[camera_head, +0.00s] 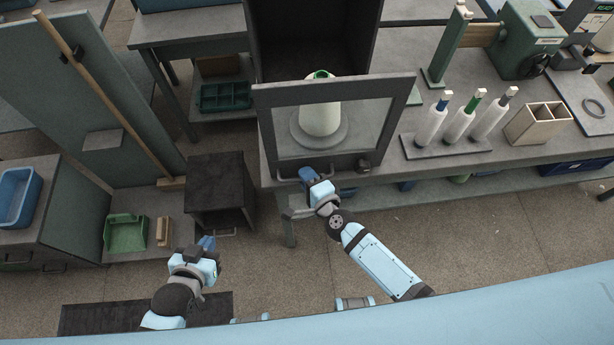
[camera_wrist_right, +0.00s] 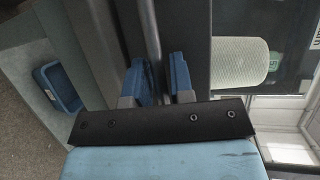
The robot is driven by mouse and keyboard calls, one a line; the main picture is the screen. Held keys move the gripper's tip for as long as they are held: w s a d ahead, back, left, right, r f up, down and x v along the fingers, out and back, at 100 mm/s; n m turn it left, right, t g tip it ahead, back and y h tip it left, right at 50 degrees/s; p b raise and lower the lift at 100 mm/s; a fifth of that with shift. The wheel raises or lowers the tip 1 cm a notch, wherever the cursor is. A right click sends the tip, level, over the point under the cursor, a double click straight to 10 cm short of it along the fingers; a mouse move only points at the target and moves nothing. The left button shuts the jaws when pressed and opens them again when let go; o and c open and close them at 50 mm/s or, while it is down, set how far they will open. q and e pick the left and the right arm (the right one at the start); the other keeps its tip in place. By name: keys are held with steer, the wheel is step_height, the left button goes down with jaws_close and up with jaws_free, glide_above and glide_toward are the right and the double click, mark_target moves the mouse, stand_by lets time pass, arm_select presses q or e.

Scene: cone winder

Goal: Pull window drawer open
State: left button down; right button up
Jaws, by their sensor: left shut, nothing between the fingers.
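The window drawer front (camera_head: 263,130) is a dark frame around a clear pane, at the front of a dark cabinet (camera_head: 315,25). A pale cone (camera_head: 320,112) stands on a round base behind the pane; its green tip shows above the frame's top edge. My right gripper (camera_head: 308,174) is at the lower left of the frame. In the right wrist view its two blue fingers (camera_wrist_right: 161,78) are apart, with a narrow bar running between them; whether they clamp it is unclear. My left gripper (camera_head: 208,243) is shut and empty, low at the left, away from the drawer.
The workbench (camera_head: 395,172) right of the drawer holds a rack of bobbins (camera_head: 460,120), a beige divided box (camera_head: 537,122) and a green machine (camera_head: 525,40). A dark box (camera_head: 220,185) stands left of the drawer. A green bin (camera_head: 126,234) sits further left.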

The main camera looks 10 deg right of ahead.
steer(key=p+v, duration=0.1)
steer(key=v, duration=0.6)
steer(key=shift+s, duration=0.3)
steer(key=shift+r, duration=0.15)
steer(key=s+r+n+g+y, duration=0.3)
steer(key=s+r+n+g, duration=0.15)
steer(key=r+n, duration=0.45)
steer(key=s+d+r+n+g+h, duration=0.3)
steer(key=s+d+n+h, duration=0.15)
steer(key=d, duration=0.45)
steer(key=s+d+r+n+g+h, duration=0.35)
steer(key=s+d+h, duration=0.2)
steer(key=d, duration=0.35)
steer(key=w+a+f+t+y, duration=0.2)
steer(key=a+f+t, duration=0.1)
steer(key=f, duration=0.3)
steer(key=w+a+f+t+y, duration=0.2)
steer(key=w+a+f+t, duration=0.1)
steer(key=f, duration=0.4)
steer(key=shift+w+f+t, duration=0.2)
steer(key=shift+f+t, duration=0.15)
steer(key=shift+t, duration=0.35)
